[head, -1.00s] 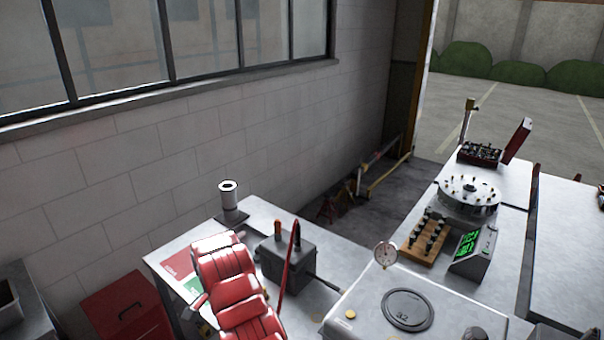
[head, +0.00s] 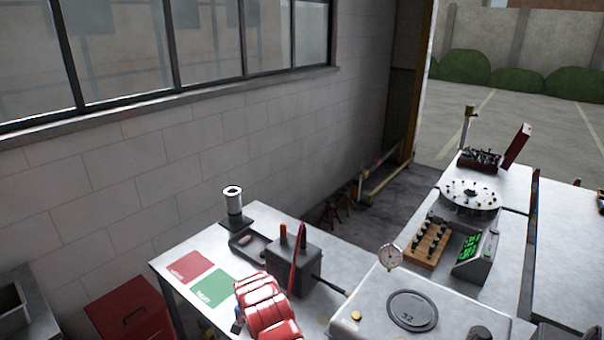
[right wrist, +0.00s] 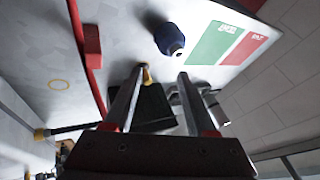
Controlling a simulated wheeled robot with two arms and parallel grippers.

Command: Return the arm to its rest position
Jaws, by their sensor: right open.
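My right arm's red, segmented part rises from the bottom edge in the head view, over the bench's near edge, and hides part of the bench. The right gripper (right wrist: 162,72) shows in the right wrist view with its two fingers apart, over the bench top. No object is clearly held between them; a dark block (right wrist: 152,108) lies beyond and between the fingers. My left gripper is not in view.
A red chest (head: 125,313) stands at lower left.

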